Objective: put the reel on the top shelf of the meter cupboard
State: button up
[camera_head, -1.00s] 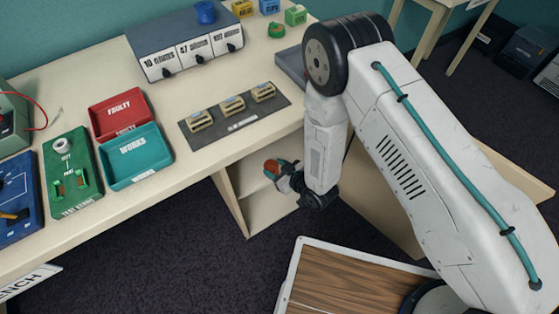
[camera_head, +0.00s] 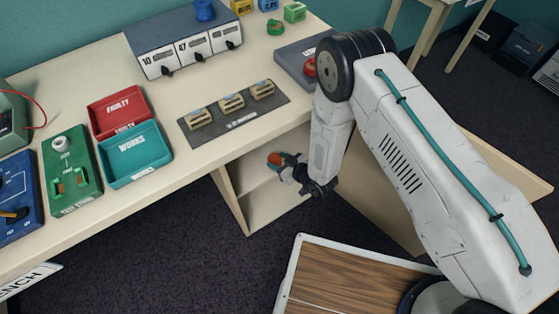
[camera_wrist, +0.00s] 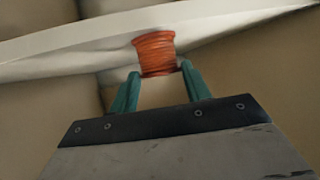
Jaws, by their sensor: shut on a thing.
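The reel (camera_wrist: 155,52) is an orange-red wound spool. It is between the two teal fingertips of my gripper (camera_wrist: 160,74), which is shut on it. In the head view the reel (camera_head: 275,158) shows as a small orange-red spot at the mouth of the open cupboard (camera_head: 232,200) under the bench. My gripper (camera_head: 286,165) points into the cupboard there. A pale shelf board (camera_wrist: 60,46) runs across the wrist view behind the reel. I cannot tell whether the reel touches this board. The cupboard's inside is partly hidden by my arm.
The bench top (camera_head: 90,90) lies above the cupboard opening. It carries a red tray (camera_head: 103,106), a teal tray (camera_head: 155,168), a green test board (camera_head: 88,199) and a dark mat (camera_head: 222,120) with several small blocks. Dark open floor (camera_head: 150,260) lies in front.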

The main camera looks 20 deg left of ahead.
jog(key=o, duration=1)
jog(key=shift+o, duration=0.2)
jog(key=shift+r, duration=0.15)
jog(key=v, duration=1.2)
